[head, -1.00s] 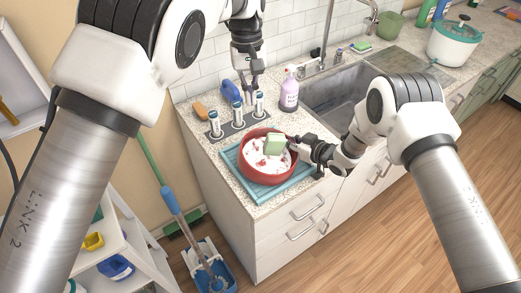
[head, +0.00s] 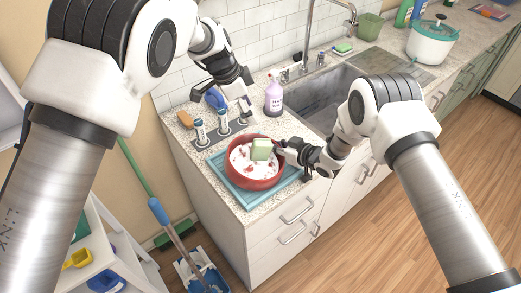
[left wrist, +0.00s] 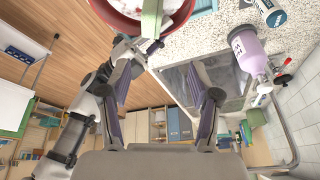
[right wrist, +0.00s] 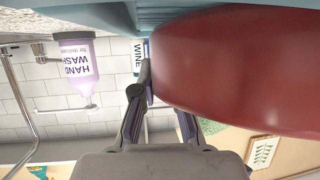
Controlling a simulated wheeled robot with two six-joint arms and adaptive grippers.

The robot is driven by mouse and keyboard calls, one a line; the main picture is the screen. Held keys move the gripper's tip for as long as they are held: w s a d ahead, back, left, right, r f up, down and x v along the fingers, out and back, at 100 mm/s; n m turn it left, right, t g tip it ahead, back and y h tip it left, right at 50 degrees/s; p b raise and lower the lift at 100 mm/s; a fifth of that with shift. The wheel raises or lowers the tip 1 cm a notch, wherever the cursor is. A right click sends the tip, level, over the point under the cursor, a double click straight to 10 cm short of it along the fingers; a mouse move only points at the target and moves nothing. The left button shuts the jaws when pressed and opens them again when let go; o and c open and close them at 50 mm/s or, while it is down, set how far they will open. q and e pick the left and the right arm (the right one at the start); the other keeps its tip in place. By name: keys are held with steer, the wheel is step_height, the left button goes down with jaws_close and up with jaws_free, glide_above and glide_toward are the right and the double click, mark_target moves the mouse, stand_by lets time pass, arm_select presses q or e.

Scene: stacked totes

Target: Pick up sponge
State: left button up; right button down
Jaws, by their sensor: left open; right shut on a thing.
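A light green, block-shaped sponge (head: 261,149) stands in a red pot (head: 262,183) of white foam with red bits. In the left wrist view, the sponge (left wrist: 152,17) is at the top edge, partly cut off. My left gripper (head: 246,108) is open and empty above the counter, behind the pot; its spread fingers show in the left wrist view (left wrist: 168,90). My right gripper (head: 281,150) is at the pot's right side. In the right wrist view, its fingers (right wrist: 163,92) are shut against the red pot (right wrist: 235,70); the exact grip spot is hidden.
The pot stands on a blue tray (head: 228,183) at the counter's corner. Several small bottles (head: 200,133) stand behind it. A purple hand wash bottle (head: 273,97) stands by the sink (head: 320,100). A green item (head: 343,48) lies behind the sink.

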mark_target(258, 142)
arm_select(q)
steer(key=shift+m+h, duration=0.3)
steer(key=shift+m, duration=0.1)
steer(key=x, duration=0.4)
steer(key=s+a+x, duration=0.1)
steer(key=x, duration=0.4)
steer(key=a+f+x, duration=0.1)
steer(key=x, duration=0.4)
steer(key=shift+s, duration=0.35)
steer(key=shift+w+d+f, duration=0.15)
steer(key=shift+f, duration=0.05)
steer(key=c, duration=0.8)
steer(key=shift+c, duration=0.2)
